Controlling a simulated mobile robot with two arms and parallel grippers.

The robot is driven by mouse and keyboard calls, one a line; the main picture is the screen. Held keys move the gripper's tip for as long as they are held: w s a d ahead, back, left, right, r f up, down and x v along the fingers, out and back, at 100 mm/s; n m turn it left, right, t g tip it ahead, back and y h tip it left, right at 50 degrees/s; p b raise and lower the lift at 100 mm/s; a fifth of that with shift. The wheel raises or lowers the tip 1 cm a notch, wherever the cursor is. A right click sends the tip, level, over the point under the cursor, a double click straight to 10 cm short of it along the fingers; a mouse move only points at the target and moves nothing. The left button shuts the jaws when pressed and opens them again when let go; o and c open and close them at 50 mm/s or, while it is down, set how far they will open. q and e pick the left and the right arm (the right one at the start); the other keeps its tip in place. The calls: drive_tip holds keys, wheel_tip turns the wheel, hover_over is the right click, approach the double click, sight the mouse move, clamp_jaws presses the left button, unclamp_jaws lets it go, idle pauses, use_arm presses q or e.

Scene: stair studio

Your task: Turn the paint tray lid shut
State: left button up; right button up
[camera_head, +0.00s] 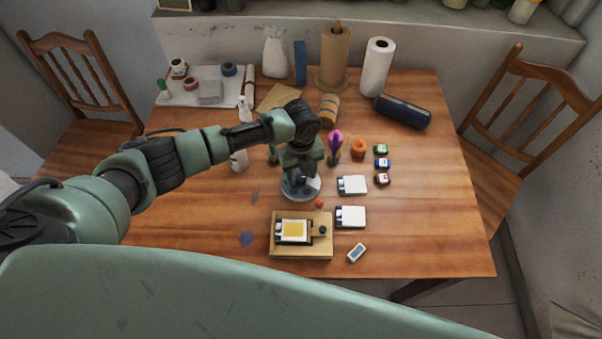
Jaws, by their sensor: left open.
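A light wooden block (284,252) stands near the table's front edge. On it lies a small white and black tray with a yellow paint square (294,230) and a dark knob (322,230) at its right. I cannot tell which part is the lid or how far it is turned. My left gripper (300,185) points down behind the block, apart from the tray. It is open, over a round pale dish (287,196) that it partly hides. My right gripper is not in view.
White cards (352,186) and small paint jars (382,163) lie to the right. A small red ball (319,203) is near the gripper. A paper roll (377,68), a brown roll (336,56) and a dark case (402,111) stand behind.

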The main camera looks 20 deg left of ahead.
sight(301, 177)
use_arm(q)
wheel_tip(301, 177, up, 8)
drive_tip(key=shift+f+b, duration=0.15)
drive_tip(key=shift+b, duration=0.45)
